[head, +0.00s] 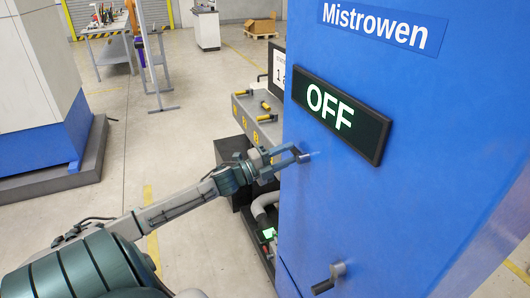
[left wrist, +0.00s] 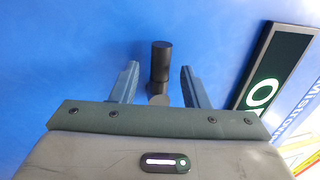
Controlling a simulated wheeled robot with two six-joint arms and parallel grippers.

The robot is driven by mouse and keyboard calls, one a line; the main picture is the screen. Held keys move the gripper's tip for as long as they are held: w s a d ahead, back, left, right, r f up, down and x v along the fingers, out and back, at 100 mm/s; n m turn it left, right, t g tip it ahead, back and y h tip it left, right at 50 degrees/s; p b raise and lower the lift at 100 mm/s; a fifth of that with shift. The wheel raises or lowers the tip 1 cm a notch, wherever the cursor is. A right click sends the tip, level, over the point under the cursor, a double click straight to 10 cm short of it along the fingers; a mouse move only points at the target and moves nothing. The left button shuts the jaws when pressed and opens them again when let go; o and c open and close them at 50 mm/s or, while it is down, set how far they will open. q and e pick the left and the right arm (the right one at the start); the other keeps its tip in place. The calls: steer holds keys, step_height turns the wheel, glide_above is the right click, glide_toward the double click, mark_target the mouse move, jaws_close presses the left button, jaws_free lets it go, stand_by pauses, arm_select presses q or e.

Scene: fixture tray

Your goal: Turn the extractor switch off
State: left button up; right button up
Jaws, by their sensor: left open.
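A blue cabinet (head: 400,200) labelled Mistrowen carries a black display (head: 340,112) that reads OFF in lit letters. My left gripper (head: 296,157) is at the cabinet's face, below and left of the display, with its fingers open. In the left wrist view a dark cylindrical knob (left wrist: 161,60) stands out from the blue face between the two open fingers (left wrist: 160,85), with a gap on each side. I cannot tell from a label whether this is the extractor switch. Another dark handle (head: 328,281) sits lower on the cabinet. My right gripper is not in view.
A grey bench with yellow-marked blocks (head: 258,118) stands just behind my left gripper. Pale hoses (head: 262,208) and a small green-lit part (head: 269,233) are below it. Another blue-based machine (head: 45,145) stands at the left. The floor between is mostly clear.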

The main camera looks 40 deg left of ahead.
arm_select(q)
steer(key=p+v, duration=0.4)
steer(key=v, duration=0.6)
steer(key=shift+p, duration=0.35)
steer(key=shift+a+f, duration=0.1)
